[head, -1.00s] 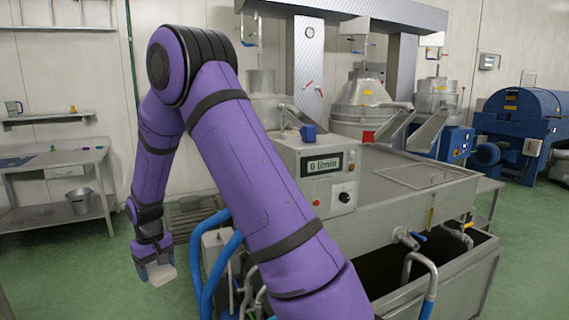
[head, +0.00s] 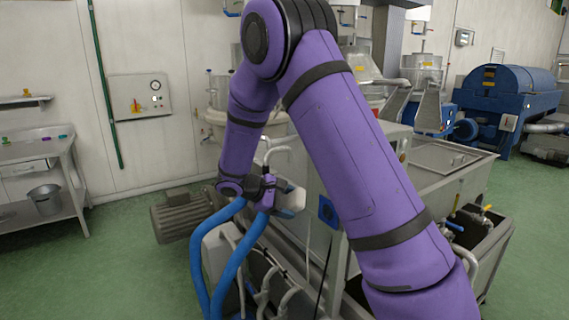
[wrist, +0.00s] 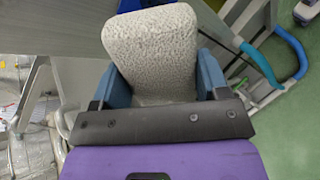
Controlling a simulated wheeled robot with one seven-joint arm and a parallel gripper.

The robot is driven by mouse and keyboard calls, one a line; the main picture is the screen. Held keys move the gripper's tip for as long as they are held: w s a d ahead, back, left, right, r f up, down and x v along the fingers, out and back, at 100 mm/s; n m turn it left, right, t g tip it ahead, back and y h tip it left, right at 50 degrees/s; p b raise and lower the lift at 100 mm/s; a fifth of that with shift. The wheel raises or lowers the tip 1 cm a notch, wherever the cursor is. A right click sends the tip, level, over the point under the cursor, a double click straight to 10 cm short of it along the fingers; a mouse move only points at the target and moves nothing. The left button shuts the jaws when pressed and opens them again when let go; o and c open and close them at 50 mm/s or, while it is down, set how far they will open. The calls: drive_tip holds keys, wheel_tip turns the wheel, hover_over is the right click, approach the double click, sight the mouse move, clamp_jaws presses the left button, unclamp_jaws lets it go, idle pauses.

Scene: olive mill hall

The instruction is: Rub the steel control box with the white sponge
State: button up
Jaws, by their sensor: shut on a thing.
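The white sponge (wrist: 150,45) is a pale, speckled block held between the two blue fingers of my gripper (wrist: 163,80) in the wrist view. In the head view the sponge (head: 290,196) shows as a small white piece at my gripper (head: 287,203), in front of the grey machine. A flat grey metal box (head: 125,95) with a round gauge and a red-and-yellow switch is fixed to the back wall, left of my arm. It looks like the steel control box. My gripper is apart from it, lower and to its right.
Blue hoses (head: 243,250) rise close beside my gripper. A motor (head: 180,215) lies on the floor to the left. The steel tank (head: 450,165) stands right of my arm. A side table (head: 30,150) with a bucket (head: 45,198) stands far left. Green floor lies open between.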

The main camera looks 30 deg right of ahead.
sight(284, 195)
drive_tip(key=r+h, duration=0.1)
drive_tip(key=w+r+n+h, duration=0.1)
drive_tip(key=r, duration=0.1)
drive_tip(key=d+r+t+h, duration=0.1)
drive_tip(key=r+h, duration=0.1)
drive_tip(key=shift+w+d+n, duration=0.1)
drive_tip(key=shift+w+n, duration=0.15)
drive_tip(key=shift+n, duration=0.05)
wheel_tip(284, 195, up, 6)
drive_tip(key=w+n+t+h, duration=0.2)
drive_tip(key=h, duration=0.1)
drive_tip(key=shift+w+d+f, duration=0.15)
drive_tip(key=shift+d, duration=2.5)
drive_tip(key=shift+d, duration=1.05)
drive_tip(key=s, duration=0.4)
drive_tip(key=shift+d, duration=0.15)
drive_tip(key=shift+w, duration=0.15)
drive_tip(key=shift+w+d, duration=0.1)
drive_tip(key=shift+w, duration=1.8)
